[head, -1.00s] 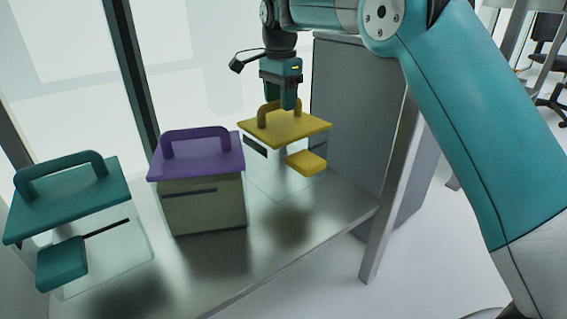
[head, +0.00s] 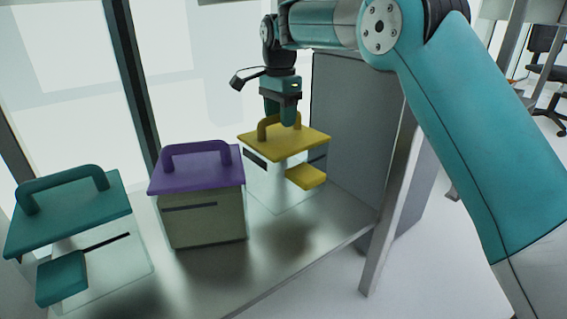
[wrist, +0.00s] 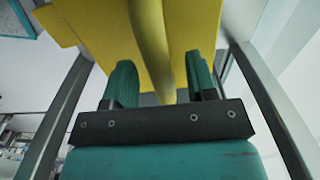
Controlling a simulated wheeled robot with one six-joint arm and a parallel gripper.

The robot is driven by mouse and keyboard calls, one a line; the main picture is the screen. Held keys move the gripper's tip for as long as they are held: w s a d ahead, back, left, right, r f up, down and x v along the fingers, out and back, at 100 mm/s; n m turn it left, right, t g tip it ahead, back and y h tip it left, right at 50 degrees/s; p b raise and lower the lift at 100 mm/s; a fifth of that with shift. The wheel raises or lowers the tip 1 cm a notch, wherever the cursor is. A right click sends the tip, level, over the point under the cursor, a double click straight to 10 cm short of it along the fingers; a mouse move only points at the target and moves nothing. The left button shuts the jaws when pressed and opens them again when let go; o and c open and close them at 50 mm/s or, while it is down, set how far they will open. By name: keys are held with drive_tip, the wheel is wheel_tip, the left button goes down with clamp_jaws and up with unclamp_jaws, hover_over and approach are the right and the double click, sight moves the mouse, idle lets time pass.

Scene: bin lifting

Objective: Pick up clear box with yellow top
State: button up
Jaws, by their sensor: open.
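The clear box with a yellow top (head: 305,143) stands at the far right end of the metal table. It has a yellow arched handle and a yellow tab on its front. My gripper (head: 281,117) points down at the handle, its fingers overlapping the handle in the head view. In the wrist view, the yellow handle (wrist: 150,45) runs between the two teal fingers (wrist: 160,88), with a gap visible on each side. My gripper is open, and the box rests on the table. The far finger is partly hidden in the head view.
A box with a purple top (head: 197,172) stands just left of the yellow-topped one. A clear box with a teal top (head: 70,212) is farther left. A grey panel (head: 352,125) rises behind right. The table front (head: 300,250) is clear.

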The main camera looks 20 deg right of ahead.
clamp_jaws()
